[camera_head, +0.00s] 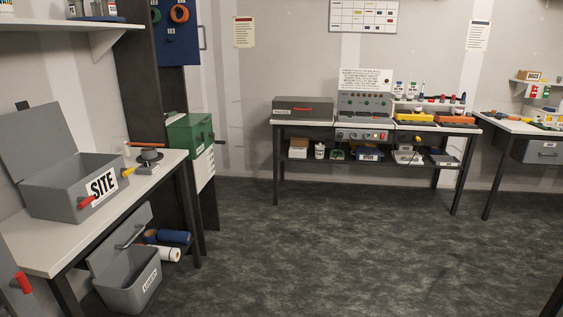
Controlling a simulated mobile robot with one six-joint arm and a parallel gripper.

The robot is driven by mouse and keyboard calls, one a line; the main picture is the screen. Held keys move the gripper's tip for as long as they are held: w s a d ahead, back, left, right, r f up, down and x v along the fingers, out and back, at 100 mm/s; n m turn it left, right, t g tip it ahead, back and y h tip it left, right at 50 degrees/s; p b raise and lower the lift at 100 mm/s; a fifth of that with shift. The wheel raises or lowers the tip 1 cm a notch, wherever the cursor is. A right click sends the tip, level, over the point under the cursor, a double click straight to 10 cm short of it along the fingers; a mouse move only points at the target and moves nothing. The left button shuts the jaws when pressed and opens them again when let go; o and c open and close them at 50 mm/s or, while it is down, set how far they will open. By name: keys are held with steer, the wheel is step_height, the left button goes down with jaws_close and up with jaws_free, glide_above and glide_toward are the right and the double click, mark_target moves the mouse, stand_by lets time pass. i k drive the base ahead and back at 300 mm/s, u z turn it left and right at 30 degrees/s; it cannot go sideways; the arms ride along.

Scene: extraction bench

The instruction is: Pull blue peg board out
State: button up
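The blue peg board (178,48) stands upright at the upper left, beside a dark upright panel (140,75) that borders it on the left. Its top is cut off by the picture's edge. An orange ring (179,13) and a dark green ring (156,15) hang on it. A thin grey handle (203,37) shows at its right edge. A small white label is at its lower part. My gripper is not in view.
A bench (45,245) with a grey SITE box (60,198) stands in front at left. A green box (190,135) sits below the board, and a shelf (70,28) hangs left of it. The middle floor (330,250) is clear. Another bench (290,123) stands at the back wall.

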mark_target(176, 44)
steer(key=i, duration=1.55)
steer(key=u, duration=0.5)
steer(key=i, duration=0.8)
steer(key=u, duration=1)
steer(key=i, duration=0.95)
steer(key=u, duration=0.45)
